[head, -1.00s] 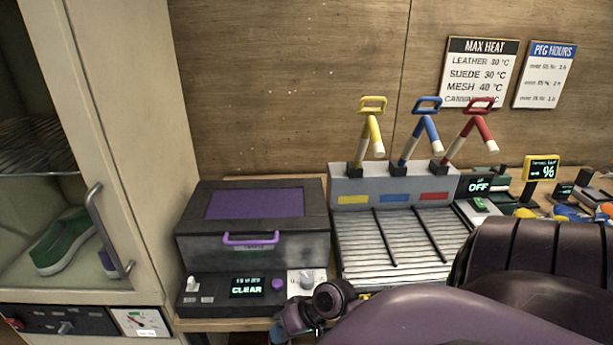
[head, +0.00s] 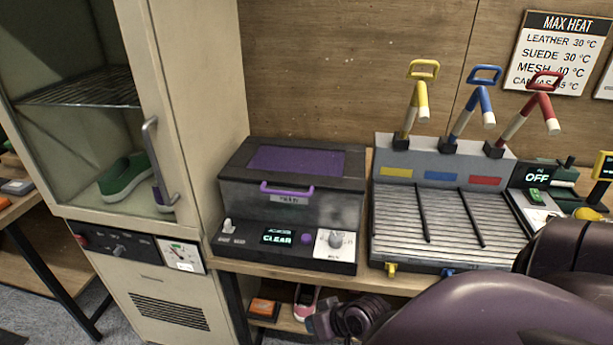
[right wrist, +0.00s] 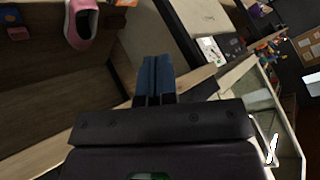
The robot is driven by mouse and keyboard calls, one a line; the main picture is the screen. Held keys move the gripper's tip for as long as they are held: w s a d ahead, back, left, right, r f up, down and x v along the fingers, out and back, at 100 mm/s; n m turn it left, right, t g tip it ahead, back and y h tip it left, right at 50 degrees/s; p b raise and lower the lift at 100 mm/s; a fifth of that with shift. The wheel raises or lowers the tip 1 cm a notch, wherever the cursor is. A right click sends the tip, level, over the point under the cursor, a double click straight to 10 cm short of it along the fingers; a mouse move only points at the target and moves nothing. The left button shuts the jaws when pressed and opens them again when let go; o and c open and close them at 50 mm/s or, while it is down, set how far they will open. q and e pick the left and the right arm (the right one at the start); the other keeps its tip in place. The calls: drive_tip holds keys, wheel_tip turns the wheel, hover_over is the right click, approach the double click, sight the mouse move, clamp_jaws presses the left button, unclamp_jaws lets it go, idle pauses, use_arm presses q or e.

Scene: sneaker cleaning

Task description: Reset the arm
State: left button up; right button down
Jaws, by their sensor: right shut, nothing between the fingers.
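My right arm comes in at the lower right of the head view. Its gripper (head: 322,322) is low, in front of the bench's front edge and below the dark box. In the right wrist view the two blue fingers of my right gripper (right wrist: 156,75) are together with nothing between them. My left gripper is not in view.
A cabinet (head: 196,75) with a green shoe (head: 124,177) stands left. The dark box with a purple handle (head: 287,190) and a ribbed tray with yellow, blue and red levers (head: 445,225) are on the bench. A pink shoe (head: 305,303) sits on the lower shelf.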

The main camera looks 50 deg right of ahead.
idle(0.3)
drive_tip(key=s+a+f+n+t+h, duration=0.1)
drive_tip(key=s+a+n+t+h, duration=0.1)
drive_tip(key=s+a+n+t, duration=0.1)
drive_tip(key=shift+a+f+n, duration=0.4)
drive_tip(key=shift+a+n, duration=0.4)
drive_tip(key=shift+a, duration=0.2)
drive_tip(key=shift+s, duration=0.1)
idle(0.3)
